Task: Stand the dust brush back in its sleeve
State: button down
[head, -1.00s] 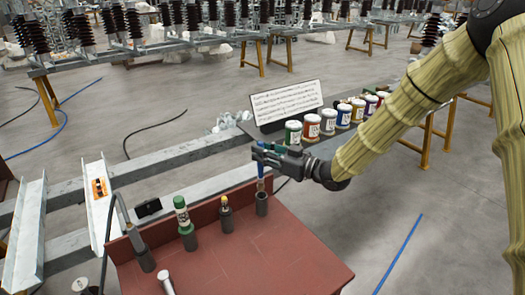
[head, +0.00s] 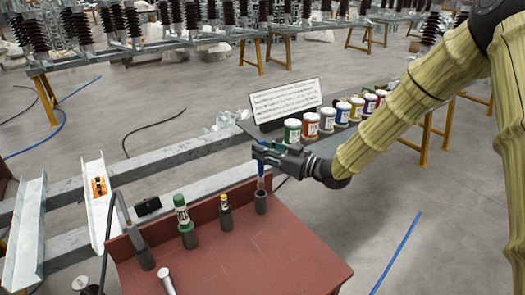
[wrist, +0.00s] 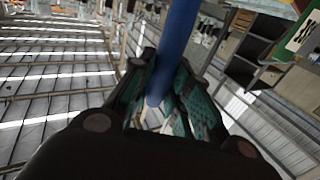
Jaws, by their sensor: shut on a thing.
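The dust brush (head: 261,170) has a blue handle and a pale lower part. In the head view it stands about upright at the back right of the red-brown bench top. My gripper (head: 259,151) is shut on its blue handle, which also crosses the wrist view (wrist: 174,50) between the teal finger pads. Directly below is a dark grey cylindrical sleeve (head: 261,203). The brush's pale lower end meets the sleeve's mouth in the picture; I cannot tell how deep it sits. The wrist view does not show the sleeve.
Left along the bench (head: 275,255) stand a dark holder with a yellow-topped item (head: 226,215), a green-and-white tube (head: 181,212) in a holder, and a hooked grey tool (head: 132,235). Several paint jars (head: 327,120) and a white text board (head: 286,100) stand behind. The bench's front right is clear.

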aim_at(263, 177)
jog(key=shift+f, duration=0.15)
jog(key=shift+f+b, duration=3.15)
jog(key=shift+f, duration=2.15)
jog(key=c, duration=1.3)
grip_release()
jog(key=shift+o, duration=0.2)
jog(key=v, duration=1.2)
jog(key=shift+r, duration=0.15)
